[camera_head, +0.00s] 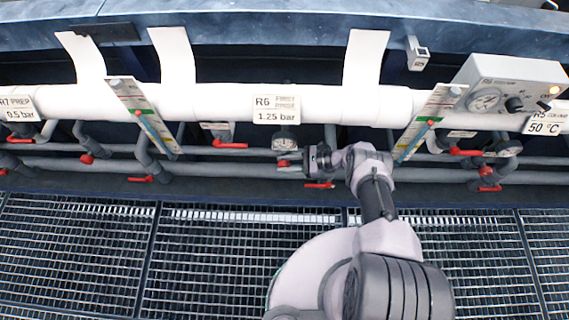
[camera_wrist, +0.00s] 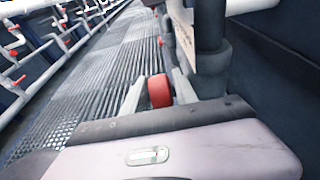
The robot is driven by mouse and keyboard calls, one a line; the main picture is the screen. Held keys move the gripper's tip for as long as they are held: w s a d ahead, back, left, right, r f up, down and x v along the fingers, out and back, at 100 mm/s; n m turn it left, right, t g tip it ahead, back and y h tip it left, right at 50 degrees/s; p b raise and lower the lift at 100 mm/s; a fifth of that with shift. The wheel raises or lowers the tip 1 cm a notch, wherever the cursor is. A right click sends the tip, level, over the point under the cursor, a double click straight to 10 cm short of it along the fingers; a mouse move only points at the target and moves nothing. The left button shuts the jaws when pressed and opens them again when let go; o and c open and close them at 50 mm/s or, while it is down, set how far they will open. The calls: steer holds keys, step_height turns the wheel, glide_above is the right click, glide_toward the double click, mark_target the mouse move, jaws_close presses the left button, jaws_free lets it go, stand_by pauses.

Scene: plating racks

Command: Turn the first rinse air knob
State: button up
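The R6 label (camera_head: 276,109), partly blurred and reading 1.25 bar, is on the white pipe in the head view. A round gauge (camera_head: 285,141) sits below it. A small red knob (camera_head: 283,163) is under the gauge, just left of my gripper (camera_head: 299,163). In the wrist view a red knob (camera_wrist: 160,91) stands between the two fingers of my gripper (camera_wrist: 158,82). The fingers are apart, one on each side of it, with a narrow gap visible on the left. Contact on the right side cannot be told.
Several red valve handles, such as one on the left (camera_head: 230,144) and one below my gripper (camera_head: 319,185), sit along the grey pipes. A slanted gauge board (camera_head: 428,122) is to the right. A control box (camera_head: 512,82) is further right. Grating floor (camera_head: 230,255) lies in front.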

mark_target(279, 164)
steer(key=shift+h, duration=0.7)
steer(key=p+v, duration=0.1)
steer(key=v, duration=0.1)
steer(key=r+p+v, duration=0.1)
steer(key=v, duration=0.1)
steer(key=shift+d+r, duration=0.15)
steer(key=shift+d, duration=0.05)
steer(key=x, duration=0.2)
steer(key=b+x, duration=0.1)
steer(key=x, duration=0.1)
steer(key=b+x, duration=0.1)
steer(key=x, duration=0.2)
steer(key=shift+f, duration=0.35)
steer(key=shift+a, duration=0.3)
jaws_close()
